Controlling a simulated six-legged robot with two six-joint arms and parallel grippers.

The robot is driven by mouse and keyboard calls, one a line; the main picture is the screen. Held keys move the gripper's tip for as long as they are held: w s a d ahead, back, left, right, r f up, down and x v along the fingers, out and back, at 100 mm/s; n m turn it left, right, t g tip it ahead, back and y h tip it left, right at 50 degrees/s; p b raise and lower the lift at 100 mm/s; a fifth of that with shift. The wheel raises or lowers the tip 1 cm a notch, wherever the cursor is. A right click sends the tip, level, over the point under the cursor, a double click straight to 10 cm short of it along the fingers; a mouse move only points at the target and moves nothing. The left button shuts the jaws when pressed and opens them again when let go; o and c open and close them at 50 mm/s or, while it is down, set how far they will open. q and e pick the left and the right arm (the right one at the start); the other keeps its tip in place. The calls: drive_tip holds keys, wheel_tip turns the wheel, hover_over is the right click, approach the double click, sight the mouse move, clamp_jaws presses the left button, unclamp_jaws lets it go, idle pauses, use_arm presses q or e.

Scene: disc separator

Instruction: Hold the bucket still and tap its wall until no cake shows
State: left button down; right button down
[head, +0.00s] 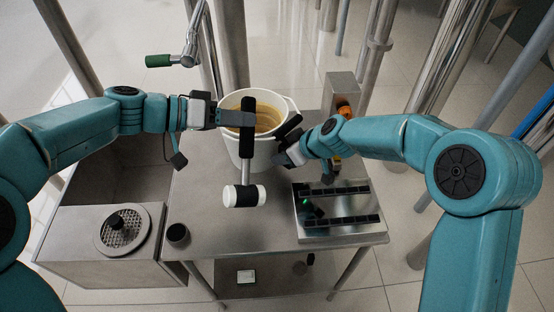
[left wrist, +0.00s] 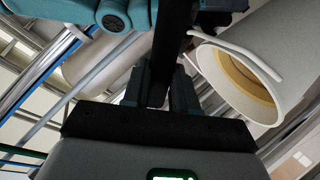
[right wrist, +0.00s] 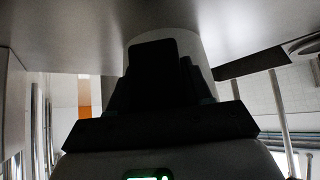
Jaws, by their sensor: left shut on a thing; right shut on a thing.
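The white bucket (head: 242,152) stands upright on the steel table. Tan cake (head: 266,116) shows on its inner wall, and the left wrist view shows it as a tan band (left wrist: 245,82) inside the mouth. My left gripper (head: 236,117) is shut on the black handle of a mallet (head: 246,165), above and in front of the bucket. The mallet's white head (head: 244,196) hangs low in front of the bucket, apart from its wall as far as I can tell. My right gripper (head: 287,142) is shut on a black grip at the bucket's right side; its fingers partly hide the contact.
A steel panel (head: 340,228) with dark slots and a green light lies at the right of the table (head: 225,240). A small dark cup (head: 177,234) stands at the left front. A box with an orange part (head: 343,108) stands behind. Steel posts surround the table.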

use_arm(q)
drive_tip(key=w+a+f+n+t, duration=0.3)
drive_tip(key=a+t, duration=0.3)
drive_tip(key=a, duration=0.4)
drive_tip(key=w+a+f+n+t, duration=0.3)
drive_tip(key=a+n+t, duration=0.15)
drive_tip(key=a, duration=0.65)
drive_tip(key=shift+m, duration=0.45)
drive_tip(key=shift+x, duration=2.5)
drive_tip(key=c, duration=1.7)
unclamp_jaws()
drive_tip(key=shift+f, duration=0.15)
clamp_jaws()
